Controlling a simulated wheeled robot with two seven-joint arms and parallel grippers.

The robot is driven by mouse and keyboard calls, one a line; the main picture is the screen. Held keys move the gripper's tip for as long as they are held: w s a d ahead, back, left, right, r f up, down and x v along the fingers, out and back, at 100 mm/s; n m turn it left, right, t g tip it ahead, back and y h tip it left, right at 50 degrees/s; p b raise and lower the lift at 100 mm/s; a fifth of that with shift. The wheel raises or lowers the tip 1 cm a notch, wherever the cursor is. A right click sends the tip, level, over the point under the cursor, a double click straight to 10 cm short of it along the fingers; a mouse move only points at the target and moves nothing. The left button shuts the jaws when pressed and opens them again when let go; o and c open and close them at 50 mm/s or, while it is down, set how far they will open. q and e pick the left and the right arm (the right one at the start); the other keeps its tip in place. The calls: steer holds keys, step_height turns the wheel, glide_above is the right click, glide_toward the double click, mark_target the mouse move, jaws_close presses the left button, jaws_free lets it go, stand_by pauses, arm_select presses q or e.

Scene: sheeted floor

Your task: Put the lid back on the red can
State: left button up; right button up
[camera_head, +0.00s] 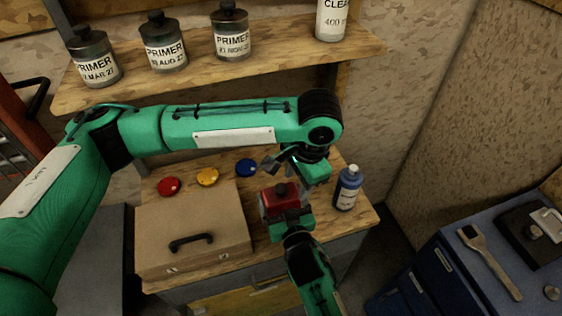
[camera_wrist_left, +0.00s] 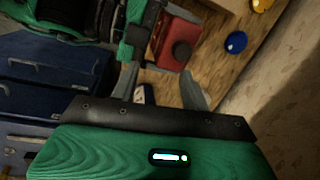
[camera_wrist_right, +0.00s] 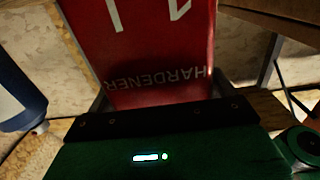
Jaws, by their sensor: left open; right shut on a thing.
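The red can (camera_head: 280,207) stands at the bench's right part, a dark round neck or cap (camera_head: 281,189) on its top; I cannot tell which. In the right wrist view its red side (camera_wrist_right: 155,50) fills the middle, lettered HARDENER upside down. My right gripper (camera_head: 290,220) is shut on the can from the front. My left gripper (camera_head: 282,163) is open and empty, above and behind the can; its two fingers (camera_wrist_left: 160,88) also show in the left wrist view. A red lid (camera_head: 168,187), a yellow lid (camera_head: 207,177) and a blue lid (camera_head: 246,168) lie behind the case.
A brown case (camera_head: 190,225) with a black handle covers the bench's left part. A blue bottle (camera_head: 347,188) stands right of the can. A shelf (camera_head: 220,68) with primer bottles runs above.

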mark_target(281, 188)
arm_select(q)
steer(key=w+a+n, duration=0.1)
steer(key=n, duration=0.4)
steer(key=w+n, duration=0.1)
steer(key=n, duration=0.4)
steer(key=w+a+n+h, duration=0.1)
steer(key=n, duration=0.5)
steer(key=shift+a+r+g, duration=0.3)
steer(key=shift+r+g, duration=0.05)
steer(key=shift+g, duration=0.05)
steer(key=n, duration=0.3)
steer(key=w+a+n, duration=0.1)
steer(key=shift+r+n+h, duration=0.1)
steer(key=shift+n+h, duration=0.2)
steer(key=shift+f, duration=4.05)
